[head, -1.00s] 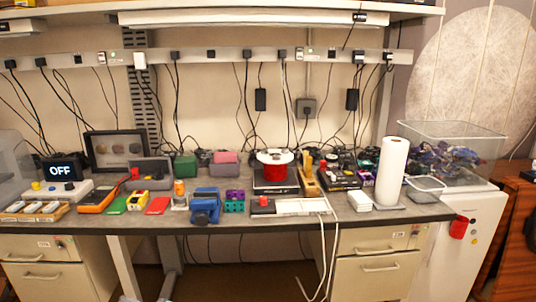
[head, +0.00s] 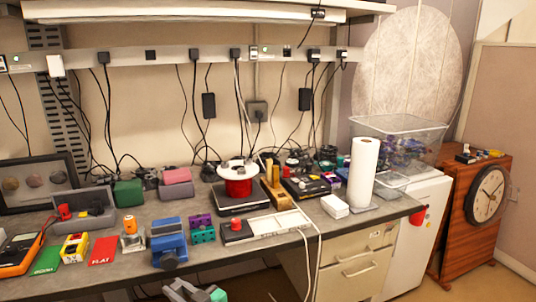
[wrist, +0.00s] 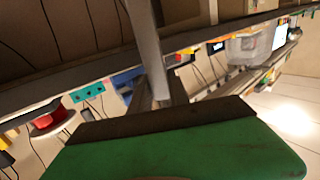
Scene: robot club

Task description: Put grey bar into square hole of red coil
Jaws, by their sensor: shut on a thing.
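The red coil (head: 238,188) is a spool with a white top flange, on a dark flat box on the bench. Its square hole is too small to make out. In the wrist view the coil (wrist: 52,122) shows at the left, tilted by the camera's roll. My gripper (head: 190,291) is at the bottom edge of the head view, in front of the bench and apart from the coil. It is shut on the grey bar (wrist: 146,45), which sticks out lengthwise in the wrist view. A green surface with a dark strip hides the bar's near end.
A blue vise (head: 168,243), a purple-and-teal block (head: 202,229) and a white tray (head: 270,226) lie along the bench front. A wooden stand (head: 275,190) is close right of the coil. A paper roll (head: 362,172) stands further right. White cables hang over the front edge.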

